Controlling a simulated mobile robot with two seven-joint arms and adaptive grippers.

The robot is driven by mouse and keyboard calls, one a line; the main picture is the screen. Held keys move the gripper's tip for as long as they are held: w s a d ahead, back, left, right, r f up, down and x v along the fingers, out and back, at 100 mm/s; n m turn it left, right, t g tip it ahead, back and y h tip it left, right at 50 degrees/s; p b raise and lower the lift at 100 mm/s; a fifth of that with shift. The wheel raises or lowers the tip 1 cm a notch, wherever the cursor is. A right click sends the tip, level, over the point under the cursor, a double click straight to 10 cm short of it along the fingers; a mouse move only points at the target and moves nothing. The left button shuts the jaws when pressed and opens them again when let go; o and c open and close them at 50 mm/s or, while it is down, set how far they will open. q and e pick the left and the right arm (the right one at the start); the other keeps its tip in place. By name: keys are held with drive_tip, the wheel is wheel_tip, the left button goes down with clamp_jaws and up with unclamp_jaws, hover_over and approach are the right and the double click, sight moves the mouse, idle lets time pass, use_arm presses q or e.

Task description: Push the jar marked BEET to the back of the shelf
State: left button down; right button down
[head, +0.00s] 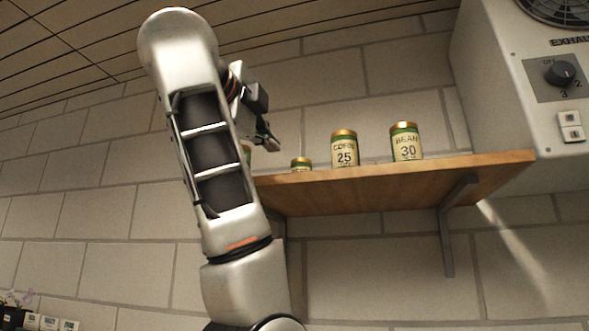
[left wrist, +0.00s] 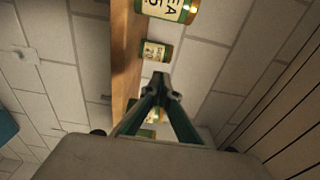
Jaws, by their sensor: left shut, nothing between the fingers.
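The wooden shelf (head: 400,180) carries several green-and-gold jars. One jar (head: 345,150) is marked 25 and another jar (head: 406,142) reads BEAN 30. A short jar (head: 301,163) stands left of them, and a further jar (head: 246,153) is mostly hidden behind my left arm. I cannot read BEET on any label. My left gripper (head: 271,143) is shut and empty, above the shelf's left part. In the left wrist view its closed fingertips (left wrist: 162,88) point toward a small jar (left wrist: 155,51); contact cannot be told. Another jar (left wrist: 148,133) is partly covered by the fingers.
A white exhaust box (head: 530,90) with a fan and a dial hangs at the right end of the shelf. A metal bracket (head: 447,235) supports the shelf. Tiled wall stands behind. A larger jar (left wrist: 172,9) is cut off at the top of the left wrist view.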

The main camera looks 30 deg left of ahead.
sight(299, 170)
use_arm(q)
drive_tip(key=w+p, duration=0.1)
drive_tip(key=w, duration=0.3)
drive_tip(key=w+a+p, duration=0.1)
drive_tip(key=w+p, duration=0.1)
drive_tip(key=w, duration=0.2)
drive_tip(key=w+a+p, duration=0.1)
drive_tip(key=w, duration=0.3)
drive_tip(key=shift+w+a, duration=0.1)
drive_tip(key=shift+w, duration=0.3)
drive_tip(key=shift+w+p, duration=0.4)
drive_tip(key=shift+w, duration=0.1)
